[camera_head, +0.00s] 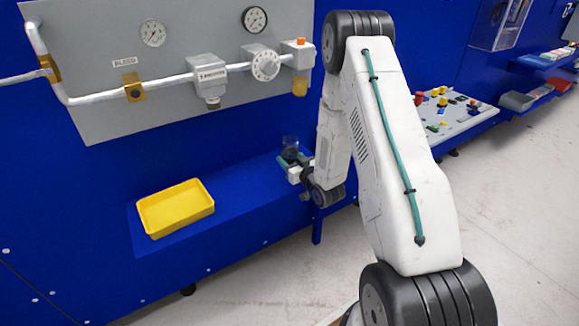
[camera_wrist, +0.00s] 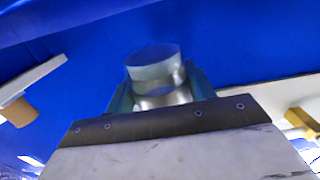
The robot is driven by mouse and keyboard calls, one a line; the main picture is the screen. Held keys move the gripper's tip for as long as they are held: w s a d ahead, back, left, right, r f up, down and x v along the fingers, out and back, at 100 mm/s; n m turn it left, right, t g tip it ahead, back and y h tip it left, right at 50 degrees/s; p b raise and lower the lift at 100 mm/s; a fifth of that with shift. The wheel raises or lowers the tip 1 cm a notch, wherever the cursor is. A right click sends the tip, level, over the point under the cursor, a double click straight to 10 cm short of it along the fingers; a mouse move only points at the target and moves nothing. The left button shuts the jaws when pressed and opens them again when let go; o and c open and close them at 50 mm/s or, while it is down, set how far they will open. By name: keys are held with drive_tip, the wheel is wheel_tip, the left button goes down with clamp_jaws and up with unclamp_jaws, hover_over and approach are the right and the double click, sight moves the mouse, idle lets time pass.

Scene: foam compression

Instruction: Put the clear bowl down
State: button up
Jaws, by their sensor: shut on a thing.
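The clear bowl (camera_wrist: 153,62) is a small see-through round vessel between the two teal fingers in the wrist view. It also shows in the head view as a dark, glassy shape (camera_head: 290,147) above the blue ledge. My gripper (camera_wrist: 160,92) is shut on it, with a finger on each side. In the head view my gripper (camera_head: 292,160) is at the right part of the ledge, close to the blue back wall. I cannot tell whether the bowl's underside touches the ledge; the fingers hide part of the bowl.
A yellow tray (camera_head: 160,233) sits on the left of the blue ledge (camera_head: 245,208). The ledge between tray and gripper is bare. A grey panel with a pipe (camera_head: 150,82), gauges and valves hangs above. A sloped panel with coloured buttons (camera_head: 450,128) stands at the right.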

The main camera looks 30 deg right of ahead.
drive_tip(key=shift+w+d, duration=0.1)
drive_tip(key=shift+w, duration=0.35)
drive_tip(key=shift+s+f, duration=0.1)
drive_tip(key=shift+f, duration=1.65)
drive_tip(key=shift+f, duration=0.2)
drive_tip(key=o, duration=1.5)
drive_tip(key=shift+r, duration=0.15)
